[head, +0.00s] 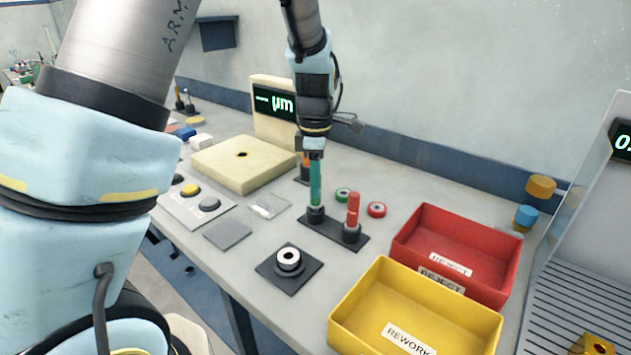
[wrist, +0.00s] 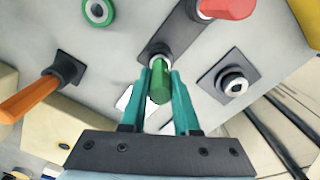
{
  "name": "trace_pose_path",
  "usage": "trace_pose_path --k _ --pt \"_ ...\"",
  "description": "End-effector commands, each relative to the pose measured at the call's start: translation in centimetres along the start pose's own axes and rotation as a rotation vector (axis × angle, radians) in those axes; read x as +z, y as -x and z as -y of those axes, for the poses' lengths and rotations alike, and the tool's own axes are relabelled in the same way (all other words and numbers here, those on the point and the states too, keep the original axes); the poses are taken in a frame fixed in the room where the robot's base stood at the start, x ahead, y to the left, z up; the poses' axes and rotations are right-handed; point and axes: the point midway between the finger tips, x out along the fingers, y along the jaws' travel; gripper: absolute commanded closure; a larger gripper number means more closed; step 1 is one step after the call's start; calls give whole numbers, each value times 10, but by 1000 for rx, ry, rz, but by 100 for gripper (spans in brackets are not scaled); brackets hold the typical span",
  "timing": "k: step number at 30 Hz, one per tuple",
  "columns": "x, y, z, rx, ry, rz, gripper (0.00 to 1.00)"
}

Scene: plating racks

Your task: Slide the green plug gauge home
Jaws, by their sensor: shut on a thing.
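My gripper (head: 315,190) points down at the rear socket of a dark two-socket stand (head: 334,236). Its teal fingers are shut on the green plug gauge (wrist: 160,86), which shows between them in the wrist view. The gauge is upright, in line with the rear black socket (head: 316,214); its lower end meets or enters the socket mouth, and how deep I cannot tell. In the head view the fingers and gauge are hard to separate. A red plug gauge (head: 353,210) stands in the front socket.
Red (head: 402,240) and yellow (head: 345,315) bins lie to the right. A ring on a dark plate (head: 274,272) sits in front. Green (head: 343,195) and red (head: 377,209) rings lie behind the stand. An orange gauge (wrist: 30,97) stands nearby. A cream block (head: 215,158) is left.

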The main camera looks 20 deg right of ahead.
Motion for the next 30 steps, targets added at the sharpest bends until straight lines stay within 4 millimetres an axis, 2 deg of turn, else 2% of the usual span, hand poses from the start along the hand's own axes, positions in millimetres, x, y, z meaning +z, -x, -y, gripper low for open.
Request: trace_pose_path --k 17,18,27,30 --pt "0 -10 0 0 0 0 100" --pt "0 -9 0 0 0 0 69" --pt "0 -9 0 0 0 0 36" --pt "0 -9 0 0 0 0 36"
